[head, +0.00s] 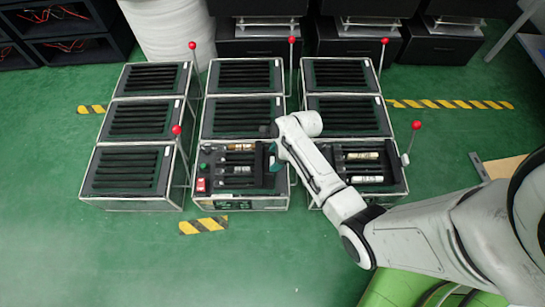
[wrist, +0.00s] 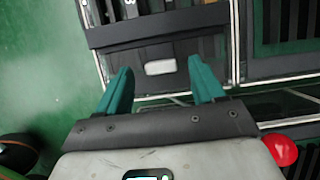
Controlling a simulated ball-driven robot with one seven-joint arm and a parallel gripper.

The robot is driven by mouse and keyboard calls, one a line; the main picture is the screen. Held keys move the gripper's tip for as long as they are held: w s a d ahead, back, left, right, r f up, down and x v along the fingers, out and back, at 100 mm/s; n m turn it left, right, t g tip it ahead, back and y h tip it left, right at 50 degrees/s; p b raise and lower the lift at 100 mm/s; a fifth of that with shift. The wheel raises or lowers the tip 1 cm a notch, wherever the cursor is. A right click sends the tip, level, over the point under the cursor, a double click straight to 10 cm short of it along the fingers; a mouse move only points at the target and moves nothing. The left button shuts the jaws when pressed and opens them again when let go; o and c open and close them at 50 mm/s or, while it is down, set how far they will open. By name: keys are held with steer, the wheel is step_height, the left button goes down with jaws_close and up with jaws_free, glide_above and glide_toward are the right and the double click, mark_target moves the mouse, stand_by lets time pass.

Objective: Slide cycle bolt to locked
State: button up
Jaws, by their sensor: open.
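My gripper (head: 273,158) is at the right end of the front middle fixture (head: 240,203) in the head view, and my arm covers part of that end. In the wrist view my gripper (wrist: 162,85) has its two teal fingers spread apart, with nothing between them. A small pale plate (wrist: 160,67) on a dark fixture face lies just ahead of the fingertips, apart from them. I cannot make out for certain which part is the cycle bolt. The front middle fixture carries a green button (head: 204,167), a red switch (head: 201,185) and several dark slots with small labels.
Red-knobbed levers stand beside the fixtures, one at the front left (head: 177,130) and one at the front right (head: 416,125). A red ball (wrist: 281,150) is close to my gripper's right side in the wrist view.

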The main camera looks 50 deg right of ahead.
steer(key=p+v, duration=0.3)
steer(key=v, duration=0.5)
stand_by(0.4)
